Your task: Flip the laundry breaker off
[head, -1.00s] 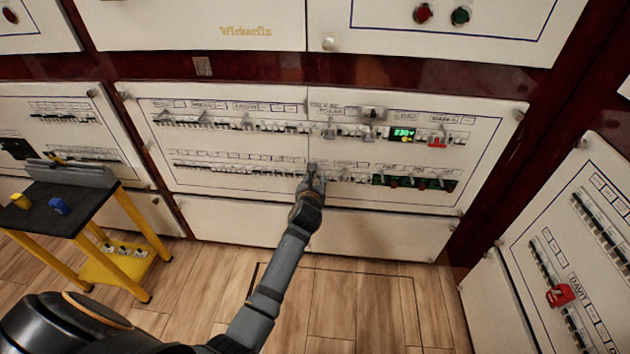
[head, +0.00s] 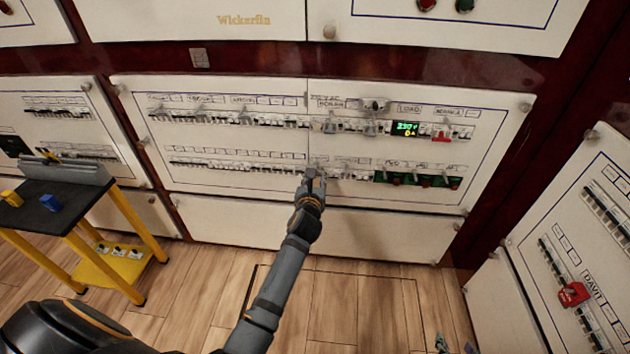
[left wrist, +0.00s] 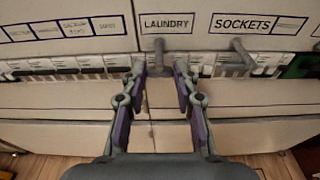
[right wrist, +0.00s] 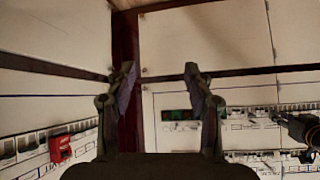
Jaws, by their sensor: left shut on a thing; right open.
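The laundry breaker's grey lever (left wrist: 159,56) stands out below the label reading LAUNDRY (left wrist: 167,23) in the left wrist view. My left gripper (left wrist: 159,75) has one finger on each side of the lever's wide end and is shut on it. In the head view my left gripper (head: 314,176) is at the lower breaker row of the middle panel and hides most of this lever. My right gripper (right wrist: 158,78) is open and empty, away from the panels. Only its fingertips (head: 455,345) show at the bottom edge of the head view.
The sockets lever (left wrist: 243,57) is close on the right of the laundry one. A green meter (head: 405,129) and red lever (head: 442,136) are on the upper row. A yellow-legged trolley (head: 130,222) stands at left. The floor in front is clear.

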